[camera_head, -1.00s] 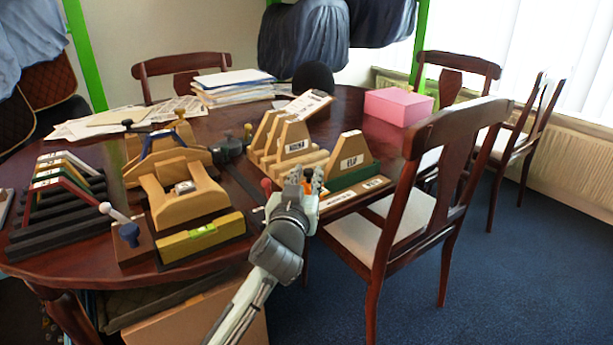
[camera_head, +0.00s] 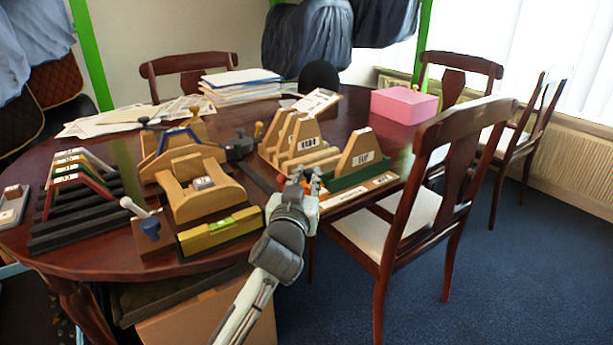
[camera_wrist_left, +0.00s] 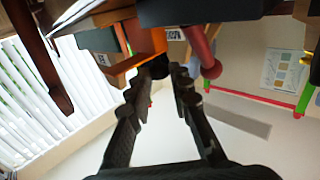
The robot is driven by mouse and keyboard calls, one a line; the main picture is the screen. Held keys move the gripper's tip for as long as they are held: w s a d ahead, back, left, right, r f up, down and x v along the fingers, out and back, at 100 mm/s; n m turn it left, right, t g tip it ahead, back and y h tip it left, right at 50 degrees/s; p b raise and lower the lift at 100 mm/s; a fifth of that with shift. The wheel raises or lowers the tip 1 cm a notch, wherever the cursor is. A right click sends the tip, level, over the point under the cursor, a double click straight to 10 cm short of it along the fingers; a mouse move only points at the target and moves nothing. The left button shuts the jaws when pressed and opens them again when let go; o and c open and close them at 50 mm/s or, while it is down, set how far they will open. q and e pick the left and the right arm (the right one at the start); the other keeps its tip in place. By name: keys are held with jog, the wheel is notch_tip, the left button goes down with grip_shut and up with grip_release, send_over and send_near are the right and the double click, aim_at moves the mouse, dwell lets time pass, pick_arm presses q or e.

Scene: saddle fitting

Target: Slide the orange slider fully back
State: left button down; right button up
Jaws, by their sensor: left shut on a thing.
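The orange slider (camera_wrist_left: 146,40) shows in the left wrist view as an orange block under the table-edge fixture, just beyond my fingertips. My left gripper (camera_wrist_left: 165,72) is shut around a small dark rounded piece at the lower end of the orange block; the fingers hide part of it. A red knob (camera_wrist_left: 207,62) hangs just right of the fingers, apart from them. In the head view my left gripper (camera_head: 303,180) is at the table's front edge, beside the wooden fixture with labelled strips. It hides most of the slider there. My right gripper is not in view.
Wooden saddle-shaped stands (camera_head: 300,145) and a green-based block (camera_head: 362,155) stand just behind the gripper. A yellow block with a level (camera_head: 220,228) lies to the left. A chair (camera_head: 440,165) stands close on the right. A pink box (camera_head: 404,104) sits farther back.

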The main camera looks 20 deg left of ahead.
pick_arm(q)
jog(key=shift+s+a+f, duration=0.1)
jog(key=shift+a+f, duration=0.05)
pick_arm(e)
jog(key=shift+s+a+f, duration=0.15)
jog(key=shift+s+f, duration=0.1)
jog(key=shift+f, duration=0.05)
pick_arm(q)
jog(key=c, duration=1.4)
grip_release()
jog(key=shift+s, duration=0.1)
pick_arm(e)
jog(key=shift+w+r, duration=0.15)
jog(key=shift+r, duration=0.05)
